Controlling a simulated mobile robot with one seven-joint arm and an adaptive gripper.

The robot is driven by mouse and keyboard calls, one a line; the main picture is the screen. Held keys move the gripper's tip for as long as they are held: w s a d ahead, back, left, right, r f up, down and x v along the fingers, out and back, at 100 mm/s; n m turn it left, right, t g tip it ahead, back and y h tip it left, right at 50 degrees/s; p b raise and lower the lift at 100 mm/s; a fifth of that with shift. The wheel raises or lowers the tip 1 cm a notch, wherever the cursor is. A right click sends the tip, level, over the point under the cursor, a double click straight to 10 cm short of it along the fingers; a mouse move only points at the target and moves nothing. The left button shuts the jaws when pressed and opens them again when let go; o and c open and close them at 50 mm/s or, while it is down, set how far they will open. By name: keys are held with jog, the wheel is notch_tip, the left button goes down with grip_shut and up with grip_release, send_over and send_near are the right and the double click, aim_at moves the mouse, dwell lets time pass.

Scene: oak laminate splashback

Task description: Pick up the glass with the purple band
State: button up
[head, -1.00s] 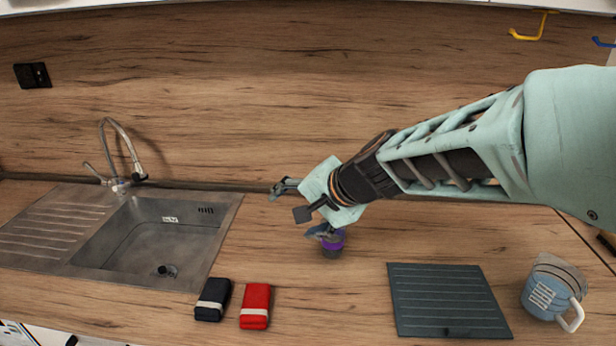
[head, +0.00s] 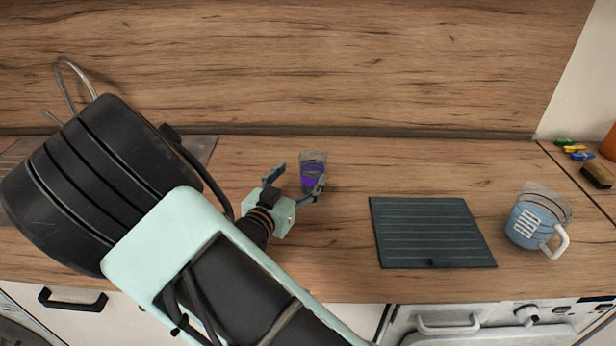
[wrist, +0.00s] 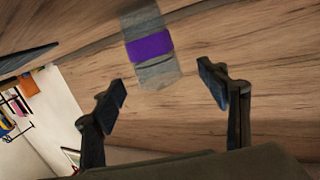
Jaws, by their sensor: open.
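The glass with the purple band (head: 312,170) stands upright on the wooden counter, right of the sink. It is clear with a purple stripe around it. My gripper (head: 296,180) is open and empty, just in front of the glass, with its right finger overlapping the glass's lower part in the head view. In the wrist view the glass (wrist: 150,48) lies ahead of the two spread fingers (wrist: 168,88), beyond their tips and between them, a little nearer the left one. Whether a finger touches the glass I cannot tell.
A dark ridged board (head: 432,233) lies to the right on the counter. A blue mug (head: 536,220) with a white handle stands beyond it. The wooden splashback (head: 330,70) rises behind. Counter between glass and board is clear. My arm hides most of the sink.

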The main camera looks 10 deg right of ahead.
aim_at(317, 153)
jog(key=shift+s+a+r+t+h, duration=0.2)
jog(key=shift+s+r+t+h, duration=0.1)
jog(key=shift+t, duration=0.1)
jog(key=shift+w+d+r, duration=0.15)
jog(key=shift+w, duration=0.05)
jog(key=x, duration=0.7)
jog(key=shift+s+d+r, duration=0.1)
jog(key=shift+d, duration=0.15)
jog(key=c, duration=1.8)
jog(key=shift+r, duration=0.1)
